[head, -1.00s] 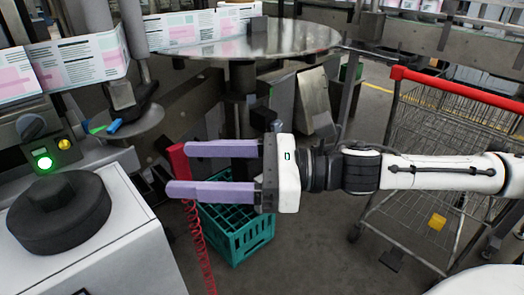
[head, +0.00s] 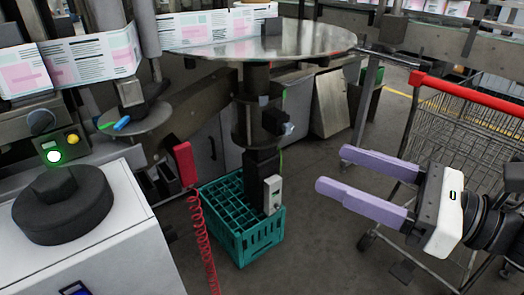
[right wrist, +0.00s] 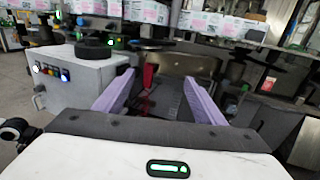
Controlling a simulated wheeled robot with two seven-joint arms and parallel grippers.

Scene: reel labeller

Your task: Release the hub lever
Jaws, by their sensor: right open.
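A small round grey hub plate (head: 150,121) with a dark block on it stands at the labeller, left of centre in the head view. A blue-tipped piece (head: 121,124) and a green piece (head: 104,126) lie at its left edge; I cannot tell which is the lever or how it is set. My right gripper (head: 333,168) is open and empty, with lilac fingers pointing left, well to the right of the hub. Its fingers also show in the right wrist view (right wrist: 159,76). My left gripper is not in view.
A black reel (head: 62,205) sits on the white cabinet (head: 120,245) at left. A large round metal table (head: 270,45) is behind. A red-handled cart (head: 470,92) stands at right.

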